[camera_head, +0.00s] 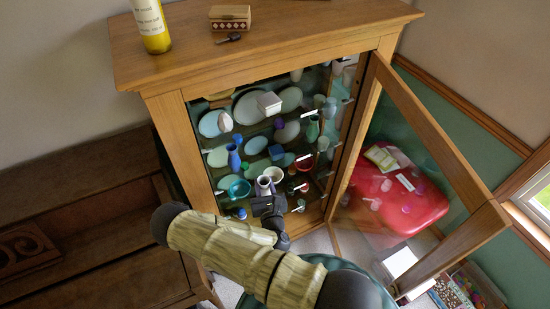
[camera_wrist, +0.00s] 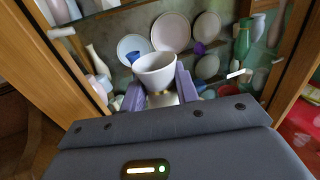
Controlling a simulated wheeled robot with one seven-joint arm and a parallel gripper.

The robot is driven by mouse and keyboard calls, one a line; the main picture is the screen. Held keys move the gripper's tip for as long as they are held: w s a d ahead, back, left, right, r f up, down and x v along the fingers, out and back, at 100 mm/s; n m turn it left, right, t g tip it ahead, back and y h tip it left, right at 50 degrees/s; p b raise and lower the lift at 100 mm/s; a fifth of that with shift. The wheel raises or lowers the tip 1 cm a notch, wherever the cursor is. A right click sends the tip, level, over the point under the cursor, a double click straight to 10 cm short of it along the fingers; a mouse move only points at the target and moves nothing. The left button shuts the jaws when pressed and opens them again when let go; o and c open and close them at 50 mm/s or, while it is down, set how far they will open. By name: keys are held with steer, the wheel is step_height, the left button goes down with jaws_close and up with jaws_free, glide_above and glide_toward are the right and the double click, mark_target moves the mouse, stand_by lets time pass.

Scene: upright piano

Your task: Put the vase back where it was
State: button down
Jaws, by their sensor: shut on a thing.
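My gripper (camera_head: 268,194) reaches into the open front of the wooden display cabinet (camera_head: 172,130), near its lower shelves. It is shut on a pale vase (camera_head: 264,182). In the wrist view, my gripper's purple fingers (camera_wrist: 160,88) stand on either side of the white, wide-mouthed vase (camera_wrist: 155,68). The vase looks roughly upright, with its open rim facing up. Its lower part is mostly hidden by the gripper, so I cannot tell whether it touches a shelf.
Close around are a blue vase (camera_head: 234,157), a teal bowl (camera_head: 239,189), a red bowl (camera_head: 304,162) and several plates. The glass door (camera_head: 432,146) stands open at the right. A yellow bottle (camera_head: 152,26) and a small box (camera_head: 230,17) stand on top.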

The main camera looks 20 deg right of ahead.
steer(key=w+a+f+m+g+h+b, duration=0.2)
steer(key=a+h+b, duration=0.4)
steer(key=b, duration=0.5)
steer(key=w+a+f+m+g+h+b, duration=0.2)
steer(key=w+a+m+g+h+b, duration=0.1)
steer(key=b, duration=0.8)
steer(key=a+m+g+h, duration=0.1)
steer(key=a+m+h, duration=0.1)
steer(key=m, duration=0.1)
steer(key=shift+a+f+m+h, duration=0.15)
steer(key=shift+a+m+h, duration=0.15)
steer(key=shift+a+h, duration=0.1)
